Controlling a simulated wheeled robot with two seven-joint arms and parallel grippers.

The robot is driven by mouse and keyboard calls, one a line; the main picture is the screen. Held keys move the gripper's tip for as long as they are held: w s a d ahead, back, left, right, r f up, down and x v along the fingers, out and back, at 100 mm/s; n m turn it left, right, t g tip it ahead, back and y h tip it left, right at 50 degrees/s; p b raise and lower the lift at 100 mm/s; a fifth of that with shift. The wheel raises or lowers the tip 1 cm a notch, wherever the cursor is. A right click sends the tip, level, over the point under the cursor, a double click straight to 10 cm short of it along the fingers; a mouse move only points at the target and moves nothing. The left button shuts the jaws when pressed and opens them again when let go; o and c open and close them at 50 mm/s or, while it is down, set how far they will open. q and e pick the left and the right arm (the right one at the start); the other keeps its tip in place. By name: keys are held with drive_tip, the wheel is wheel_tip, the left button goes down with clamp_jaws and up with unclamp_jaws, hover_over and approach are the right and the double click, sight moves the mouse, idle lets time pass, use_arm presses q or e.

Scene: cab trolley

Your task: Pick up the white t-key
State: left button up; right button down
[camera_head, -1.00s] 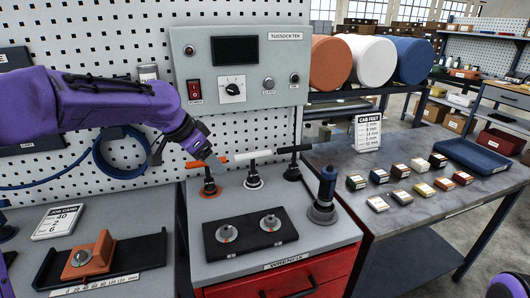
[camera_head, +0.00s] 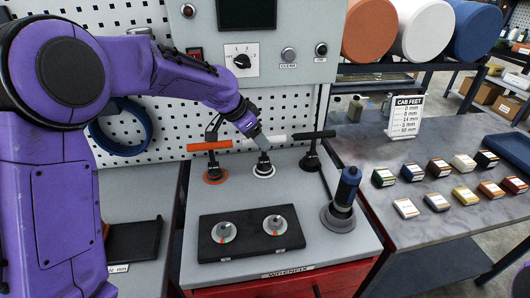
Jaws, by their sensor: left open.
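The white t-key (camera_head: 279,137) stands upright on the grey top of the red cabinet, in a round white-rimmed base, with its crossbar level. An orange t-key (camera_head: 208,146) stands to its left and a black t-key (camera_head: 312,148) to its right. My left gripper (camera_head: 261,142) comes in from the upper left, open, with its fingers pointing down and right at the middle of the white crossbar. The fingers cover part of the crossbar where it meets the stem. I cannot tell whether they touch it. My right gripper is out of view.
A black block with two dials (camera_head: 250,232) lies in front of the keys. A blue-topped tool (camera_head: 344,196) stands at the right. A control panel (camera_head: 262,55) hangs behind. Small boxes (camera_head: 411,171) and a CAB FEET sign (camera_head: 405,115) are on the right table.

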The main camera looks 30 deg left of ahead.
sight(264, 155)
use_arm(q)
drive_tip(key=x, duration=0.2)
drive_tip(key=shift+w+d+f, duration=0.15)
drive_tip(key=shift+d+f, duration=0.1)
drive_tip(key=shift+f, duration=0.1)
clamp_jaws()
drive_tip(key=shift+r, duration=0.1)
